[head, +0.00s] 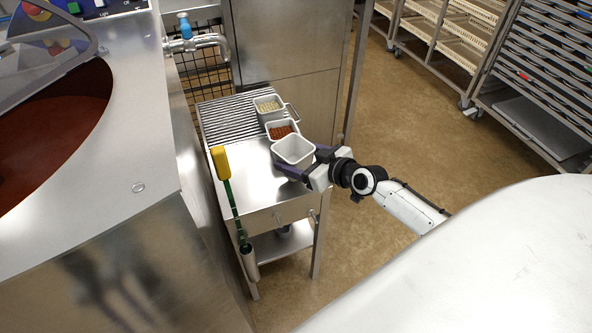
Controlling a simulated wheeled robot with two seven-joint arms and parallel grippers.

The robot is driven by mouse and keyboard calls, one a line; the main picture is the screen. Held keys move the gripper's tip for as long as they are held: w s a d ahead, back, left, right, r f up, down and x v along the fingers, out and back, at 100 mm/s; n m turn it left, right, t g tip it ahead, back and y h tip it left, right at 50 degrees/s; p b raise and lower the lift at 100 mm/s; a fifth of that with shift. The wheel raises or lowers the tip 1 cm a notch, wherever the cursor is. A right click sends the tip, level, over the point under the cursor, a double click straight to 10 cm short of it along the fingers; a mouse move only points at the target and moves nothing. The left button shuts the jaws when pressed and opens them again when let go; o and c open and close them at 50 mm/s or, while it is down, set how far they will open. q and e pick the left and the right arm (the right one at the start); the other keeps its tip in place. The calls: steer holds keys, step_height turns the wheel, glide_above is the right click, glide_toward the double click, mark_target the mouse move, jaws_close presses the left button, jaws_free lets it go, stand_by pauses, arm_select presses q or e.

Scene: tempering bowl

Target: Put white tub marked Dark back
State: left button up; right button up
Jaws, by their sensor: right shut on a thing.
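My right gripper (311,166) is shut on a white tub (293,151) at the right side of the small steel side table. The tub looks empty inside, and no marking on it can be read from here. Whether its base touches the table top is hard to tell. Just behind it stands a white tub with reddish-brown pieces (280,129), and behind that a white tub with pale pieces (268,107). My left gripper is not in view.
The side table (262,190) has a ribbed rack area (225,122) at its back left and bare steel in front. A yellow-headed scraper with a green handle (220,163) hangs along its left edge. A large steel bowl machine (140,150) stands left. Rack trolleys stand back right.

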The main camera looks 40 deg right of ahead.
mark_target(293, 159)
steer(key=shift+f+b, duration=0.75)
steer(key=shift+f, duration=1.2)
steer(key=shift+f, duration=0.1)
steer(key=o, duration=1.1)
steer(key=shift+f, duration=0.15)
steer(key=o, duration=0.5)
